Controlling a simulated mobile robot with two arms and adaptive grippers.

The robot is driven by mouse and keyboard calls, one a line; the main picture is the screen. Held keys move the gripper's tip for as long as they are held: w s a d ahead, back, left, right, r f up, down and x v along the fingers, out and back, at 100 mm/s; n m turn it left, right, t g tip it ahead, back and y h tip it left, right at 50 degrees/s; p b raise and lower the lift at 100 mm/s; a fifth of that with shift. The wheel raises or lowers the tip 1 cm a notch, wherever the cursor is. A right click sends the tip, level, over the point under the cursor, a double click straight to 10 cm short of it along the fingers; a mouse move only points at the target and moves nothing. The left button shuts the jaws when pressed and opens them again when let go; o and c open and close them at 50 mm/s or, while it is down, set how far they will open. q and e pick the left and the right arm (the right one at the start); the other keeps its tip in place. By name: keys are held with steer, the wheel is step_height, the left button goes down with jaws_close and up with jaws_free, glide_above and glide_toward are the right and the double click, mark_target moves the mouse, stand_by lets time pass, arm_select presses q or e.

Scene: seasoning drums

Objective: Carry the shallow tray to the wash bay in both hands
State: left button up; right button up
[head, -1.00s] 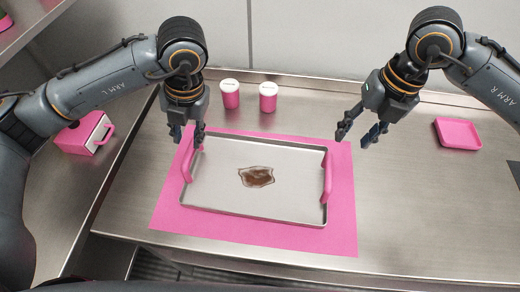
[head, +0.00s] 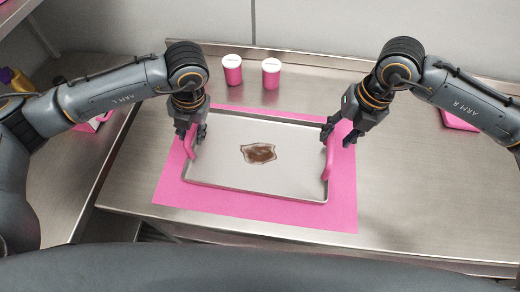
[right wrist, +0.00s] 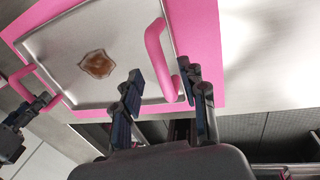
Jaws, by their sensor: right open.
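The shallow metal tray (head: 225,178) lies on a pink mat (head: 345,205), with a brown stain (head: 258,153) on its floor. It has a pink left handle (head: 188,150) and a pink right handle (head: 329,162). My left gripper (head: 193,138) is at the left handle; whether its fingers are closed is unclear. My right gripper (head: 338,138) is open at the right handle. In the right wrist view, the right handle (right wrist: 156,50) reaches down between the open fingers (right wrist: 162,84), with no clear grip on it.
Two pink cups with white lids (head: 232,70) (head: 271,74) stand behind the tray. A pink dish (head: 458,122) at the right is partly hidden by my right arm. A pink item (head: 100,120) shows behind my left arm. The steel counter in front of the mat is clear.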

mark_target(195, 150)
arm_select(q)
steer(key=shift+w+a+f, duration=0.1)
steer(key=shift+a+f, duration=0.1)
steer(key=shift+f, duration=0.85)
steer(key=shift+a+f, duration=0.2)
steer(key=shift+f, duration=0.85)
arm_select(e)
steer(key=shift+a+f, duration=0.2)
steer(key=shift+f, duration=0.85)
steer(key=shift+a+f, duration=0.2)
steer(key=shift+f, duration=0.85)
arm_select(q)
jaws_close()
arm_select(e)
steer(key=shift+w, duration=0.1)
steer(key=c, duration=0.6)
jaws_close()
steer(key=shift+r, duration=0.1)
